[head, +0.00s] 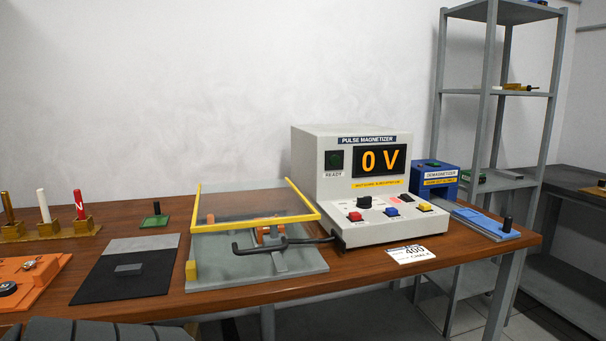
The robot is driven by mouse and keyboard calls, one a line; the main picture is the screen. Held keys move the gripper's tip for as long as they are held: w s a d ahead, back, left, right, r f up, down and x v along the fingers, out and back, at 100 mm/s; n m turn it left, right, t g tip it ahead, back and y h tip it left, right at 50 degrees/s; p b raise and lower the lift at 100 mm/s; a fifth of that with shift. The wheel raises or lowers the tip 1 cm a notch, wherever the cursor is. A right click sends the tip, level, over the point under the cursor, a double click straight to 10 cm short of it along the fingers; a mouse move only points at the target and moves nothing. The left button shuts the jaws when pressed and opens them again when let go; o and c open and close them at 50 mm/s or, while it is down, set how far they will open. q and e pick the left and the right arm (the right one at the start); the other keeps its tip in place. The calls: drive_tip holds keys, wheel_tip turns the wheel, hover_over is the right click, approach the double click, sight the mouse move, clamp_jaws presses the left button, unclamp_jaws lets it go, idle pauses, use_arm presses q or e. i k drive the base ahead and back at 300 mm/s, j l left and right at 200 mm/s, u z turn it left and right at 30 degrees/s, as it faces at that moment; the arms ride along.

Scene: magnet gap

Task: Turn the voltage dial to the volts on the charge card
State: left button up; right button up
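The pulse magnetizer (308,165) is a pale grey box standing on the wooden bench. Its display (379,160) reads 0 V in orange. A black knob (364,202), which looks like the voltage dial, stands on the sloped front panel; its pointer direction is too small to read. The white charge card (411,254) lies on the bench in front of the magnetizer and shows 400; its smaller print is unreadable. Neither of my grippers can be seen in the head view, so nothing is seen touching the dial.
Red (355,216), blue (391,211) and yellow (424,206) buttons sit near the knob. A fixture with a clear yellow-edged guard (255,222) and black handle stands left. A blue demagnetizer (433,180) stands right. Rods in stands (45,229) are at far left.

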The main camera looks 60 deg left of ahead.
sight(365, 202)
drive_tip(key=u, duration=1.55)
drive_tip(key=i+l+z, duration=0.1)
drive_tip(key=i+l, duration=0.6)
drive_tip(key=l+u, duration=0.15)
drive_tip(key=l, duration=0.25)
drive_tip(key=k+l+u, duration=0.15)
drive_tip(key=l, duration=0.25)
drive_tip(key=k+l+u, duration=0.15)
drive_tip(key=l, duration=0.25)
drive_tip(key=l+u, duration=0.15)
drive_tip(key=l, duration=0.25)
drive_tip(key=k+l+u, duration=0.15)
drive_tip(key=l, duration=0.2)
